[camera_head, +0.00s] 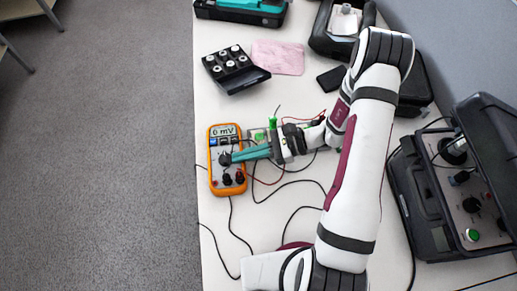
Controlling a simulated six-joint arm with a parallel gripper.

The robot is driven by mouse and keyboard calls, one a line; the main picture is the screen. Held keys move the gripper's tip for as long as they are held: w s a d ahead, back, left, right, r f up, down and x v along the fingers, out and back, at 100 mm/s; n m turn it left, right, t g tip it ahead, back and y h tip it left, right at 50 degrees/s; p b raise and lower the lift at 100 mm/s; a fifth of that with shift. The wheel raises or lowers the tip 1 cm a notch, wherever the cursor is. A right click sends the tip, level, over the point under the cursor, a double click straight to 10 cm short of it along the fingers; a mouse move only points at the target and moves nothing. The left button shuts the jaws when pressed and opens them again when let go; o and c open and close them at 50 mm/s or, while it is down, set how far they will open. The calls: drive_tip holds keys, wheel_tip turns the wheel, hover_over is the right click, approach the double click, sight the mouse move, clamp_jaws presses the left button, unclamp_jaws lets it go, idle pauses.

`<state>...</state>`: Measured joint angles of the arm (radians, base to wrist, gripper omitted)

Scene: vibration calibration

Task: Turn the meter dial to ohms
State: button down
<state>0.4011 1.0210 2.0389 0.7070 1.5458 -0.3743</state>
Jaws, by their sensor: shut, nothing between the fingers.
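The orange multimeter (213,183) lies near the left edge of the white table, with its display reading "0 mV". Its dark round dial (225,159) sits below the display, and its lead sockets are at the bottom. My gripper (233,157) reaches in from the right with long teal fingers, tips at the dial. The fingers are shut with nothing seen between them. I cannot tell whether the tips touch the dial. The dial's markings are too small to read, and the fingers hide part of its right side.
Black and red leads (300,181) run across the table around the meter. A black case with several weights (231,61) and a pink cloth (278,57) lie behind. An open black instrument case (470,200) stands at the right. The table's left edge is close to the meter.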

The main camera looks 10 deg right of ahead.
drive_tip(key=shift+a+f, duration=0.15)
drive_tip(key=shift+a, duration=0.25)
